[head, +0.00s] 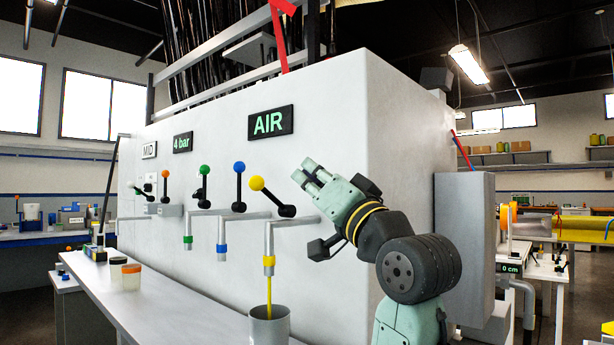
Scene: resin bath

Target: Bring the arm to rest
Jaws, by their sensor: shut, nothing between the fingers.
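My gripper (306,175) is shut and empty at the end of my raised arm. It is in front of the white machine wall, to the right of the yellow-knobbed lever (257,184) and apart from it. That lever leans to the upper left. Below it, a spout with a yellow band (269,261) lets a yellow stream fall into a grey metal cup (270,328) on the bench. The fingertips point to the upper left.
Levers with blue (239,168), green (204,170) and orange (165,174) knobs stand farther left on the wall. Other spouts hang below them. Small jars (131,277) stand on the white bench (170,315). A grey box (464,235) juts out on the right.

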